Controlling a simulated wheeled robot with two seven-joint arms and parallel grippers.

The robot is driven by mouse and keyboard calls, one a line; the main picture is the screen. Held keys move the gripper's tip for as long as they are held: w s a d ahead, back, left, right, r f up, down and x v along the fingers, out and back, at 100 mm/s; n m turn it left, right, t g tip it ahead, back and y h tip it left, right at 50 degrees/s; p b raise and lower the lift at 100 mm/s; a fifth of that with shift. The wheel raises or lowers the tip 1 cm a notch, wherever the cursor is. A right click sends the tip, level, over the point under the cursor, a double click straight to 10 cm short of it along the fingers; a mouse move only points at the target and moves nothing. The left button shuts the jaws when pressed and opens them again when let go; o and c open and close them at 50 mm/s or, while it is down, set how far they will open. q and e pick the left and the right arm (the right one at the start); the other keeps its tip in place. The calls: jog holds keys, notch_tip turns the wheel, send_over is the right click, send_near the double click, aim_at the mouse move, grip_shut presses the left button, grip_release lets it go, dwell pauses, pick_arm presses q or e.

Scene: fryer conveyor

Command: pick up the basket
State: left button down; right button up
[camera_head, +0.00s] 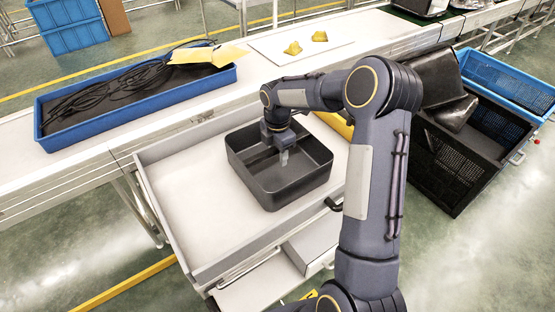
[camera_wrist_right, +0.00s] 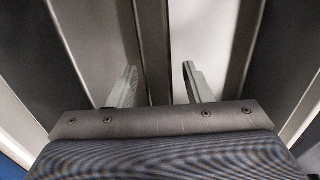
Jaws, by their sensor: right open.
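The basket is a dark grey, square, open-topped bin (camera_head: 290,192) standing upright on a white tray table in the middle of the head view. It looks empty. My right gripper (camera_head: 284,158) points down at the basket's far side, near its back wall. In the right wrist view, the two pale fingers of the right gripper (camera_wrist_right: 163,84) are apart with nothing clamped. A dark strip (camera_wrist_right: 152,45) runs between them and looks like a basket wall; whether the fingers touch it, I cannot tell. My left gripper is not in view.
The white tray table (camera_head: 185,205) has raised edges and free room left of the basket. Behind it, a conveyor carries a blue tray (camera_head: 105,120) with black cables and a white board (camera_head: 275,50) with yellow pieces. A black crate (camera_head: 440,165) stands at right.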

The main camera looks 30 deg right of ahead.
grip_shut()
jog(key=shift+r, duration=0.15)
dwell(0.4)
